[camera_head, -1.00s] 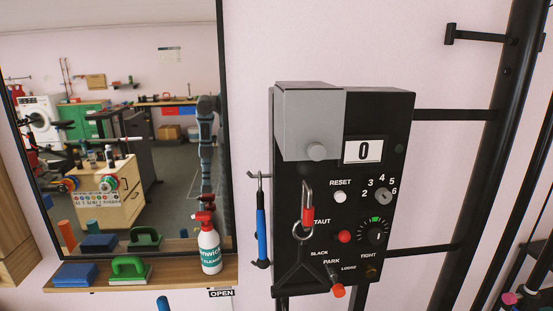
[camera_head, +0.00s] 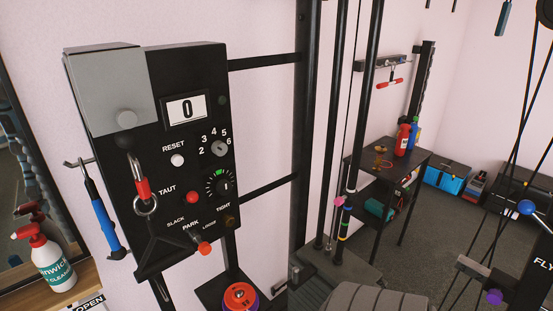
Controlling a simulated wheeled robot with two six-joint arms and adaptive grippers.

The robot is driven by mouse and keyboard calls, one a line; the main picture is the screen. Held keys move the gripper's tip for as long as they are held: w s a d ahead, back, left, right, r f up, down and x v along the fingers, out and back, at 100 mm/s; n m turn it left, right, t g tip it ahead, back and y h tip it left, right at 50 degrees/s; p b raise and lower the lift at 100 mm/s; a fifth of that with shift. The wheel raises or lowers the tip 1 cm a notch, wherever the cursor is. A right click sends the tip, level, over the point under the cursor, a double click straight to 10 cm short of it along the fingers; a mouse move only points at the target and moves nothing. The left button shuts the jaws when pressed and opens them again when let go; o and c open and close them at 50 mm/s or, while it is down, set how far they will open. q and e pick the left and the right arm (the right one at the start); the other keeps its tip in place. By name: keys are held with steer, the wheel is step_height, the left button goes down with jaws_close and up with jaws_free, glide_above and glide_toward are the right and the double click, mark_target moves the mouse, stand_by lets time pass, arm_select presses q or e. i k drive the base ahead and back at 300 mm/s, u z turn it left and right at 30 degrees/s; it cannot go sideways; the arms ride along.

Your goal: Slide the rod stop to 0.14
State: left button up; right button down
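No part is clearly marked as the rod stop, and no 0.14 mark can be read. A dark upright rod (camera_head: 347,182) stands right of centre with small pink, blue and yellow pieces (camera_head: 342,220) around it; I cannot tell whether one is the stop. A black control box (camera_head: 215,75) on the left has a display reading 0 (camera_head: 186,109), a RESET button (camera_head: 178,160), a red TAUT button (camera_head: 192,197), a dial (camera_head: 225,186) and an orange-red PARK knob (camera_head: 205,248). Neither of my grippers is in view.
A red-topped plate pile (camera_head: 240,297) sits low in the centre. A dark side table (camera_head: 395,165) holds red and blue bottles (camera_head: 405,138). A spray bottle (camera_head: 50,258) stands on the left shelf. Black posts and cables stand at centre and right. Grey floor (camera_head: 420,235) shows between them.

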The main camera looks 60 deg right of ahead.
mark_target(339, 202)
steer(key=u, duration=0.95)
steer(key=i, duration=0.3)
steer(key=z, duration=3.65)
steer(key=i, duration=0.5)
steer(key=u, duration=0.05)
